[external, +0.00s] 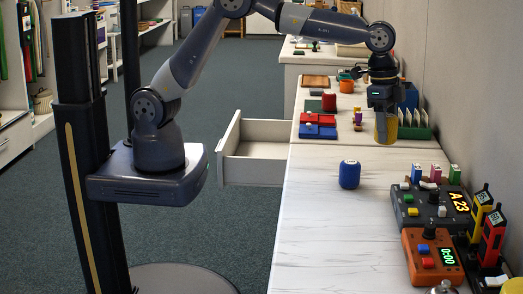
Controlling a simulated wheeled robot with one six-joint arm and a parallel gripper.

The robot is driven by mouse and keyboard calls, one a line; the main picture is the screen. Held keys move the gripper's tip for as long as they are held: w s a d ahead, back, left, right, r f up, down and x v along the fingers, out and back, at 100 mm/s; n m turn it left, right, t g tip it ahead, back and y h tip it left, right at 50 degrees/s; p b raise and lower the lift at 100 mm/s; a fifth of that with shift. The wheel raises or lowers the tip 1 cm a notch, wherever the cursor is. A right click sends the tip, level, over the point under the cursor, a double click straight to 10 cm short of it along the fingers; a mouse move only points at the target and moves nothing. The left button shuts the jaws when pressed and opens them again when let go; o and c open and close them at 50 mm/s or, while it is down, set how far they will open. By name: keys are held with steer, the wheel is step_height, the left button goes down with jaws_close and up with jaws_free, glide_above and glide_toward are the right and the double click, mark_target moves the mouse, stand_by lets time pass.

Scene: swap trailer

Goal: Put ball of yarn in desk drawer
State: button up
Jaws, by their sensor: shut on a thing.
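My gripper (385,112) is above the right part of the white desk, pointing down. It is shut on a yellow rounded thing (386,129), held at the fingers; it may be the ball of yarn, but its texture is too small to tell. The desk drawer (252,182) is pulled out from the left side of the desk. Its inside (262,150) looks empty where I can see it. The gripper is to the right of the drawer and higher than it.
A grey device (430,207) and an orange timer (432,258) fill the right edge. The desk's front middle (335,240) is clear.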

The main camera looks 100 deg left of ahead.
steer(key=s+a+n+y+b, duration=0.1)
steer(key=s+a+n+b, duration=0.25)
steer(key=a, duration=1.45)
steer(key=s+a+n+b, duration=0.3)
steer(key=s+a+n, duration=0.15)
steer(key=a, duration=1.35)
steer(key=s+a+n+b, duration=0.2)
steer(key=s+a, duration=0.5)
steer(key=s, duration=0.3)
steer(key=s+a+n+y+b, duration=0.1)
steer(key=s+a+n+b, duration=0.1)
steer(key=s+a, duration=0.65)
steer(key=s+a+n+b, duration=0.3)
steer(key=s+a, duration=0.3)
steer(key=s, duration=0.6)
steer(key=f, duration=2.7)
steer(key=shift+w+d+f+b, duration=0.15)
steer(key=shift+w+b, duration=0.1)
steer(key=shift+b, duration=0.1)
steer(key=shift+f+b, duration=0.4)
steer(key=shift+f, duration=1.85)
steer(key=shift+f, duration=0.1)
steer(key=o, duration=1.1)
steer(key=shift+c, duration=0.2)
